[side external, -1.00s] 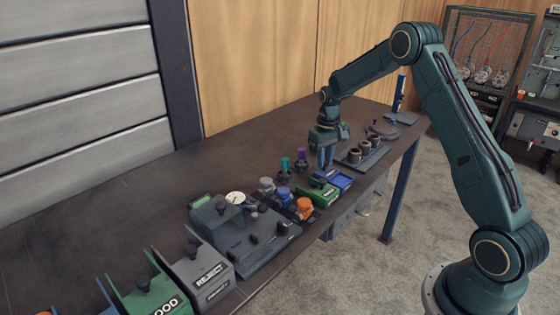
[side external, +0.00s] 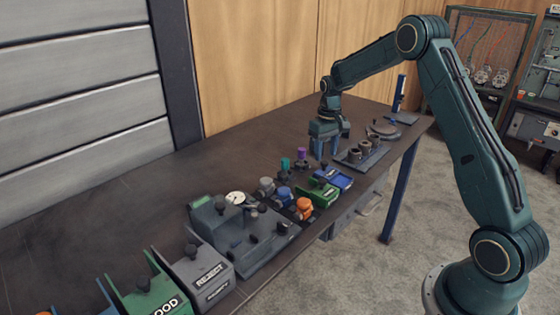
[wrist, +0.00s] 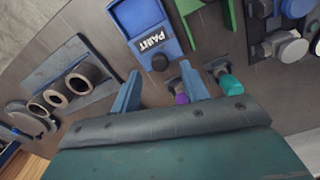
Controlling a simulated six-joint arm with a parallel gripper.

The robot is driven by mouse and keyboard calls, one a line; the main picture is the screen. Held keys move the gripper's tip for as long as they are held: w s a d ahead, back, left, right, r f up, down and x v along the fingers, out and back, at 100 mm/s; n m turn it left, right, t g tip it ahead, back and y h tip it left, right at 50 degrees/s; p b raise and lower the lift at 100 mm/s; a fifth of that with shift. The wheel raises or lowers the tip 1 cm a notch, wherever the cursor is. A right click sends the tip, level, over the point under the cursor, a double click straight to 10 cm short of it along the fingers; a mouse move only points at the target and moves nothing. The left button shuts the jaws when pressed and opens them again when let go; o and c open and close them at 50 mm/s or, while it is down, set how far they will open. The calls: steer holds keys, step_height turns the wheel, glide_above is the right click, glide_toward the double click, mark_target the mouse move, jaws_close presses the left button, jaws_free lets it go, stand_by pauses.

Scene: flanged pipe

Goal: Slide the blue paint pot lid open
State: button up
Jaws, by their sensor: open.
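The blue paint pot (side external: 335,178) is a blue box near the front edge of the bench. In the wrist view the blue pot (wrist: 172,45) shows at the top, with a white PAINT label. A black knob (wrist: 159,62) stands at its near end. I cannot tell clearly how far its lid is slid. My gripper (side external: 330,158) is above the bench just behind the blue pot. In the wrist view my gripper (wrist: 160,72) has its two blue fingers spread, with the knob showing between their tips. Nothing is held. Finger height relative to the knob is unclear.
A green box (side external: 318,194) stands directly left of the blue pot. A tray with metal rings (side external: 362,153) lies to its right. Small teal (side external: 285,164) and purple (side external: 302,153) pieces stand behind, close to my right finger in the wrist view. The bench behind is clear.

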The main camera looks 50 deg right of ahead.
mark_target(325, 162)
step_height(325, 162, up, 11)
stand_by(0.4)
steer(key=shift+s, duration=0.1)
stand_by(0.4)
steer(key=s+a, duration=0.3)
steer(key=s, duration=0.4)
steer(key=s+a, duration=0.3)
steer(key=s, duration=0.4)
steer(key=shift+s+a, duration=0.15)
steer(key=shift+a, duration=0.15)
stand_by(0.4)
steer(key=s+a+r+n+t, duration=0.1)
steer(key=s+a+r+t, duration=0.1)
steer(key=s+a+r, duration=0.2)
steer(key=s+a+r+n+t, duration=0.2)
steer(key=s+a+r+t, duration=0.1)
steer(key=s+a, duration=0.8)
steer(key=shift+s+a+r+t, duration=0.25)
steer(key=shift+s+r, duration=0.25)
steer(key=shift+r, duration=0.3)
